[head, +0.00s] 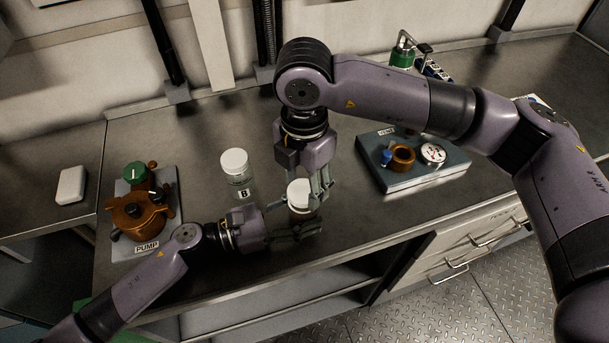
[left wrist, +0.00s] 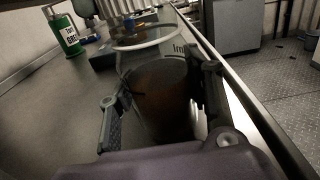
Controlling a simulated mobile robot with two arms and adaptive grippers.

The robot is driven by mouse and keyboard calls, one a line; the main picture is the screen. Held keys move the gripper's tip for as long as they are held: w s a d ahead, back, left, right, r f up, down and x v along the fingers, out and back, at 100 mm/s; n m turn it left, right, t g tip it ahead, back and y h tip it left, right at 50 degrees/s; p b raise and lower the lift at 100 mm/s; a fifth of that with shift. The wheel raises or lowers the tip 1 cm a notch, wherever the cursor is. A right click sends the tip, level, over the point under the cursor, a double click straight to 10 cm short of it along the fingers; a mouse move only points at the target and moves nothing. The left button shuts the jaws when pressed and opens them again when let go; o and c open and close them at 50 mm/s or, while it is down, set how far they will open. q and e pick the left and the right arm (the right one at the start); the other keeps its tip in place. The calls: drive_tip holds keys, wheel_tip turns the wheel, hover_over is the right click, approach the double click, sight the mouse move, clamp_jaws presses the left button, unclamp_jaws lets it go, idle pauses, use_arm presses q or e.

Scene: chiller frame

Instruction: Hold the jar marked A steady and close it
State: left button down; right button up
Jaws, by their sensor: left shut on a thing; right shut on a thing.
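A jar (head: 299,213) with a white lid (head: 300,193) at its top is between my two grippers near the bench's front edge. My left gripper (head: 302,229) comes in low from the left and is shut around the jar's body. In the left wrist view the jar's see-through brownish body (left wrist: 160,95) is between the fingers. My right gripper (head: 311,192) points down from above and is shut on the white lid. I cannot tell whether the lid is seated on the jar. No letter A is readable. A second, white-capped jar (head: 238,172) marked B stands behind to the left.
A brown pump (head: 138,215) labelled PUMP stands on a plate to the left. A grey block (head: 420,178) with a brown ring and a gauge is to the right. A green canister (head: 403,55) stands at the back. The bench's front edge is close to the jar.

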drive_tip(key=shift+f, duration=0.55)
idle(0.5)
drive_tip(key=m, duration=0.6)
drive_tip(key=shift+s+d+m, duration=0.1)
drive_tip(key=shift+m, duration=0.2)
drive_tip(key=o, duration=0.7)
drive_tip(key=shift+o, duration=0.2)
